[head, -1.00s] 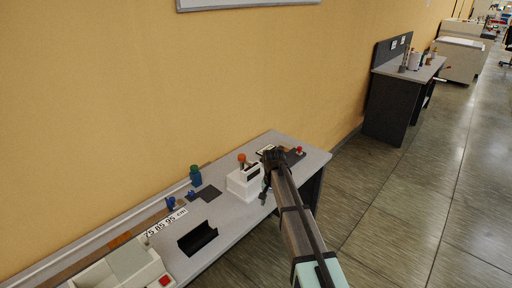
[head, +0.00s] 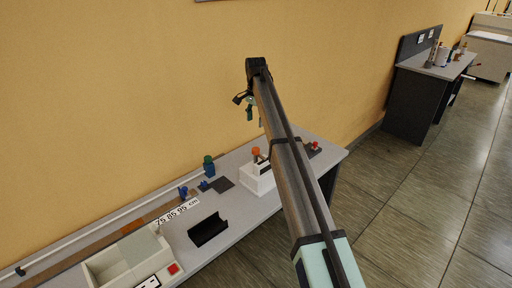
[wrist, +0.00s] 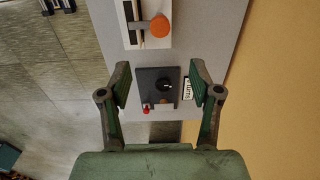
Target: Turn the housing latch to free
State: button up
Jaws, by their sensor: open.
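My gripper (wrist: 162,78) is open and empty in the wrist view. Beyond its fingers lies a dark plate (wrist: 147,99) with a round black knob (wrist: 166,86) and a small red knob (wrist: 146,108). A white block (wrist: 150,41) with an orange knob (wrist: 160,27) is above the plate in that view. I cannot tell for sure which part is the housing latch. In the head view my gripper (head: 247,104) is raised well above the bench, against the wall. The white block (head: 257,180) is partly hidden by my arm, with its orange knob (head: 256,151) showing.
The grey bench (head: 232,208) runs along the yellow wall. It carries a black trough (head: 208,230), a blue bottle with a green cap (head: 209,167), a number strip (head: 178,212) and a pale machine with a red button (head: 173,268). A second bench (head: 436,66) stands at the back right.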

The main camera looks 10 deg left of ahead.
aim_at(256, 149)
notch_tip(256, 149, down, 15)
jog(key=p, duration=0.4)
jog(key=shift+r, duration=0.2)
jog(key=c, duration=1.2)
